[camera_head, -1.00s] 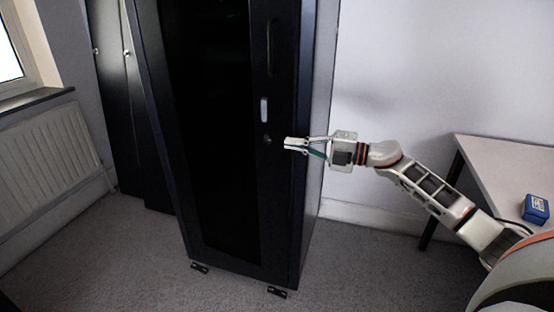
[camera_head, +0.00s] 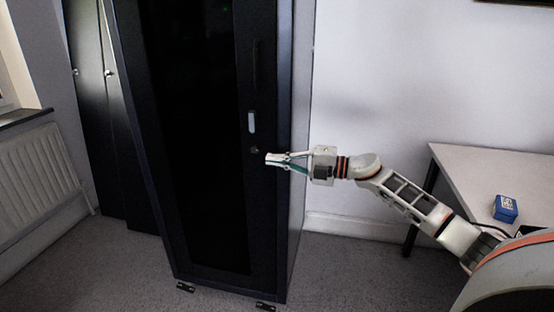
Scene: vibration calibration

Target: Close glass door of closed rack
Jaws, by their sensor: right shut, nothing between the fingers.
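The closed rack (camera_head: 283,100) is a tall black cabinet standing on the carpet in the middle of the view. Its dark glass door (camera_head: 195,140) faces me and looks flush with the frame. A light handle (camera_head: 252,122) sits on the door's right edge, with a small round lock below it. My right gripper (camera_head: 268,159) is shut and empty. Its fingertips are in front of the door's right edge, just below and right of the handle. I cannot tell whether they touch the door. My left gripper is not in view.
A table (camera_head: 450,165) with a blue box (camera_head: 505,208) on it stands at the right. Dark cabinets (camera_head: 100,120) stand behind the rack at the left. A radiator (camera_head: 40,180) is on the left wall. Carpet floor is open at front left.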

